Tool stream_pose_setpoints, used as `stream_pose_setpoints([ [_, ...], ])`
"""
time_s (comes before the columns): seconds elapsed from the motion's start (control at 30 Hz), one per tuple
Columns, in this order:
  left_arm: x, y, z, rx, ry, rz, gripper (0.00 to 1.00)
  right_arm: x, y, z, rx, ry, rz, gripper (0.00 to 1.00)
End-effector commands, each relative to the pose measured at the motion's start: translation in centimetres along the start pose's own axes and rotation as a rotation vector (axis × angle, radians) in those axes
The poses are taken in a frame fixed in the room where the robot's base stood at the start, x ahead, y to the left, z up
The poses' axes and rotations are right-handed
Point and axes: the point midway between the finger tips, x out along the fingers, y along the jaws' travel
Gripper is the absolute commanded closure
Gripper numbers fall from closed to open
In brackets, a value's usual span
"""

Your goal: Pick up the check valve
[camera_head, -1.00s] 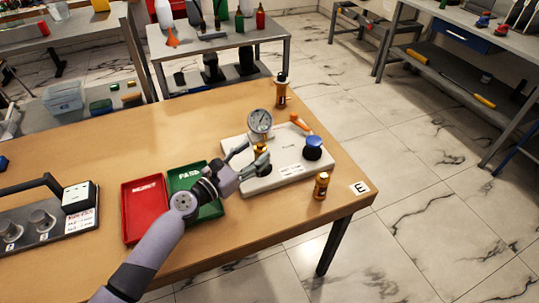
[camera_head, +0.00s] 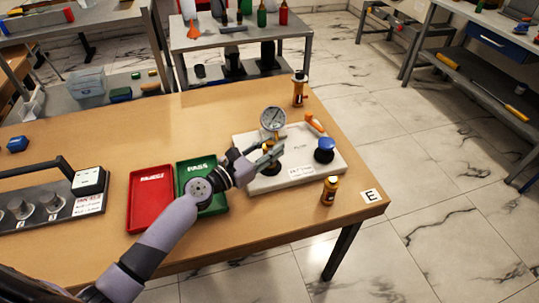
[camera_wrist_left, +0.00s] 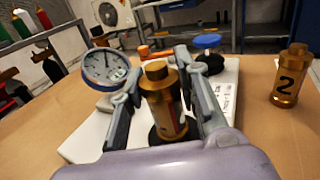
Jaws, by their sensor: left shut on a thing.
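A brass check valve (camera_wrist_left: 165,105) stands upright between the fingers of my left gripper (camera_head: 271,156) in the left wrist view. The gripper (camera_wrist_left: 158,92) is shut on it, a finger on each side. A dark ring shows at the valve's lower part, over the white rig plate (camera_head: 300,176). Whether it is clear of the plate cannot be told. In the head view my fingers mostly cover this valve. A second brass valve marked 2 (camera_wrist_left: 289,78) stands on the table at the plate's right; it also shows in the head view (camera_head: 329,191). My right gripper is not in view.
A round gauge (camera_head: 272,119), a blue knob (camera_head: 325,145) and an orange lever (camera_head: 314,122) stand on the plate. Another brass piece (camera_head: 299,91) is behind it. Red (camera_head: 134,216) and green (camera_head: 222,207) trays lie left. The table edge is close on the right.

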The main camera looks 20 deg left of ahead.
Motion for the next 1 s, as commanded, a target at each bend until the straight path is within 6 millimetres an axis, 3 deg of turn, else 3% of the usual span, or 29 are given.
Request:
stream_pose_setpoints([
  [0.27, 0.0, 0.0, 0.0, 0.000, -0.001, 0.000, 1.00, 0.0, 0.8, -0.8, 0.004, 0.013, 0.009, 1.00],
  [0.67, 0.0, 0.0, 0.8, 0.001, -0.002, 0.000, 1.00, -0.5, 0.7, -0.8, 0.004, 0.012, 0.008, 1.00],
  [0.87, 0.0, 0.0, 3.5, 0.004, -0.003, 0.000, 1.00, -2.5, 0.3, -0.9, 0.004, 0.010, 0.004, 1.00],
  [1.0, 0.0, 0.0, 6.9, 0.005, -0.004, -0.001, 1.00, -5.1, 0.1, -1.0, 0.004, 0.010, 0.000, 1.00],
])
